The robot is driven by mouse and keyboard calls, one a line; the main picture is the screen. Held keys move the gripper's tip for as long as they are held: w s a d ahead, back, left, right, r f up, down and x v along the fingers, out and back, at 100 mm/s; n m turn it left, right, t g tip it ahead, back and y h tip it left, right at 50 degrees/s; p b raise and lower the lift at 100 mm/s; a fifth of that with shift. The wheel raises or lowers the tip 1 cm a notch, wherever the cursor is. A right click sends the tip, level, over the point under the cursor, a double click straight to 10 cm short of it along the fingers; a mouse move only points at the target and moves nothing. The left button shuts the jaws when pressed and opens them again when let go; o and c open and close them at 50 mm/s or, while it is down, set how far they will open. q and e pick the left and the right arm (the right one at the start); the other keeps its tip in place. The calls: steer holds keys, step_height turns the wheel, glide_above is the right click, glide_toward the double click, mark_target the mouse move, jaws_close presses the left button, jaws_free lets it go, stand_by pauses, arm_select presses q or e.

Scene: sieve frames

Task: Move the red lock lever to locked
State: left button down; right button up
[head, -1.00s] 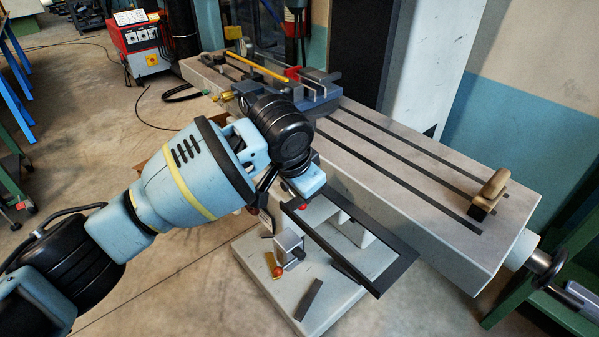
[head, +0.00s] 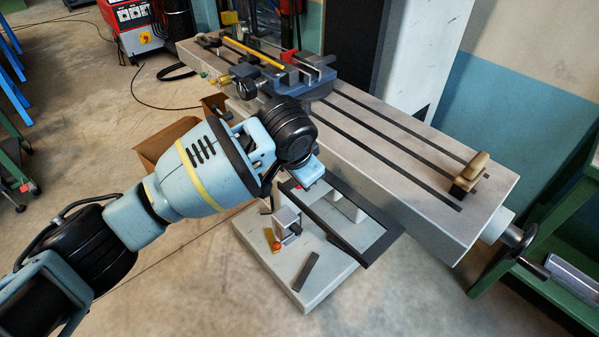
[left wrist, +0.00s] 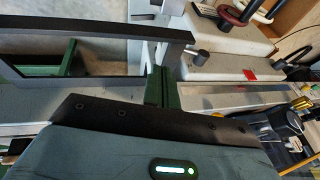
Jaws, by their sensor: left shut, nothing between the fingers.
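My left gripper (head: 307,174) is at the upper left corner of a black rectangular frame (head: 333,228) on a pale base plate. Its fingers are largely hidden in the head view; it is shut and empty. A small red part (head: 298,187) shows just below it, partly hidden. A red ball (head: 276,246) sits by a grey block (head: 287,220) on the plate. I cannot tell which red part is the lock lever, nor its position. In the left wrist view the black frame (left wrist: 95,30) crosses the upper left, and a red patch (left wrist: 249,74) lies on a pale surface. My right gripper is out of view.
A slotted machine table (head: 425,188) runs behind the plate, with a vise (head: 303,80) and a wooden-handled block (head: 468,175) on it. A loose dark bar (head: 311,270) lies on the plate. Open floor (head: 400,300) is in front.

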arm_select(q)
steer(key=shift+r, duration=0.1)
stand_by(0.6)
steer(key=p+v, duration=0.1)
steer(key=v, duration=0.6)
steer(key=shift+r, duration=0.3)
